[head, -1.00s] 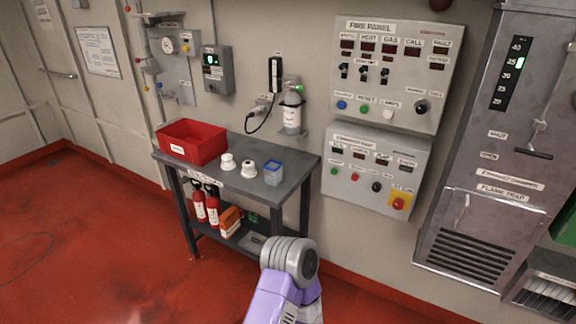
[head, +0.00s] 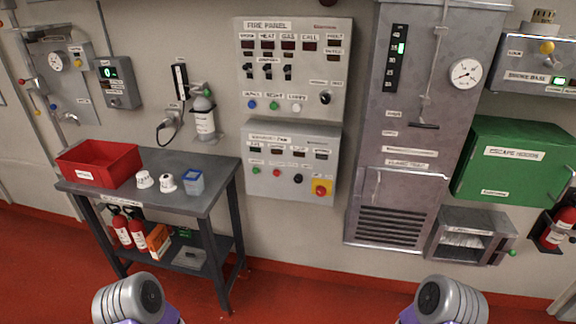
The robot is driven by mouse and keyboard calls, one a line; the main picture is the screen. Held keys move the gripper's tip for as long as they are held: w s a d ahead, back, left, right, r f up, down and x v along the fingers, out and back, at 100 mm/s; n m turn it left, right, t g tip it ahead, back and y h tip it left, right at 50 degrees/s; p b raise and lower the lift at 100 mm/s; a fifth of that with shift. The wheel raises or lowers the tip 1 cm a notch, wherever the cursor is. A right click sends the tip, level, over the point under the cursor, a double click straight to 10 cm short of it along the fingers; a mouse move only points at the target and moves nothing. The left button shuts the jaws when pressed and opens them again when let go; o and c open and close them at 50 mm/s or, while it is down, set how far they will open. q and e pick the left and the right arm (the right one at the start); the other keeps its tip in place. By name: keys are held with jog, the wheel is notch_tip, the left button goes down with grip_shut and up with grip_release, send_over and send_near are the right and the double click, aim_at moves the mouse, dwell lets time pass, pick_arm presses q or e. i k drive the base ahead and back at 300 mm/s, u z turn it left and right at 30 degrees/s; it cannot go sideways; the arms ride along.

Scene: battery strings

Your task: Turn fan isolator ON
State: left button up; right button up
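The fan control panel (head: 265,187), a grey box with a label that seems to read exhaust fan, hangs on the wall below the fire panel (head: 290,45). Its lower row has a green button (head: 256,170), a red button (head: 276,173), a black knob (head: 298,179) and a red control on a yellow plate (head: 321,189). The small labels are too blurred to tell which control is the isolator or how it is set. Neither gripper is in view; only rounded grey links of my two arms show at the bottom edge, well away from the panel.
A grey table (head: 205,200) with a red bin (head: 100,163), white detectors and a blue container (head: 193,182) stands at left. A tall grey exhaust cabinet (head: 415,100) and a green escape hoods box (head: 513,160) are at right. Red floor below the fan panel looks clear.

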aim_at(322, 191)
jog(key=u, duration=0.25)
jog(key=k, duration=0.3)
jog(key=u, duration=1.65)
jog(key=i, duration=0.3)
jog(key=z, duration=0.95)
jog(key=i, duration=1.2)
jog(key=z, duration=0.9)
